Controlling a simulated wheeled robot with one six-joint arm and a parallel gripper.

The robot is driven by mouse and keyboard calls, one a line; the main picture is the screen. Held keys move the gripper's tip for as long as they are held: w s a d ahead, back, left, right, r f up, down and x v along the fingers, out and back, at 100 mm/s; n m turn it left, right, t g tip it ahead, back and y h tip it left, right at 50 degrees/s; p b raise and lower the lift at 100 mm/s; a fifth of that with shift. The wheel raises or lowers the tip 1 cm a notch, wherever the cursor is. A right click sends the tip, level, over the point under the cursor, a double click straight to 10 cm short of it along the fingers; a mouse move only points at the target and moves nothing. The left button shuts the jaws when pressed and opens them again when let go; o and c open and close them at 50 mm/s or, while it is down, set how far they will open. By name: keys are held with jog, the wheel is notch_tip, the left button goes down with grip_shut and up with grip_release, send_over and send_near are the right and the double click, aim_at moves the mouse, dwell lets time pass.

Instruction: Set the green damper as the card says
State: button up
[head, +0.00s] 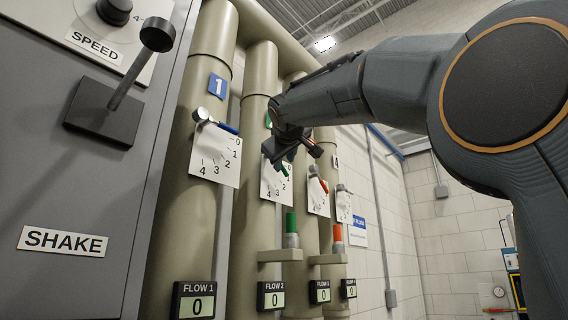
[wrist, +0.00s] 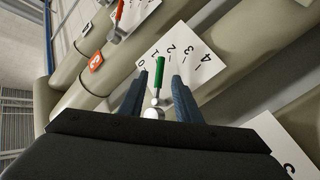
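The green damper's lever (head: 284,169) sits over a white dial marked 0 to 4 (head: 273,186) on the second pipe. In the wrist view the green handle (wrist: 159,72) stands between the two fingers of my gripper (wrist: 158,82), with gaps on both sides.
Neighbouring pipes carry a blue-handled damper (head: 228,128) on the left and a red-handled one (head: 323,185) on the right. A FLOW 2 display (head: 271,295) reads 0. A grey panel with a SHAKE label (head: 63,241) fills the left.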

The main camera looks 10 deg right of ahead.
aim_at(283, 167)
jog(key=shift+w+d+p, duration=0.2)
jog(key=shift+w+p, duration=0.15)
jog(key=shift+w, duration=0.6)
jog(key=shift+w+d+p, duration=0.15)
jog(key=shift+w+p, duration=0.15)
jog(key=shift+w, duration=0.65)
grip_shut()
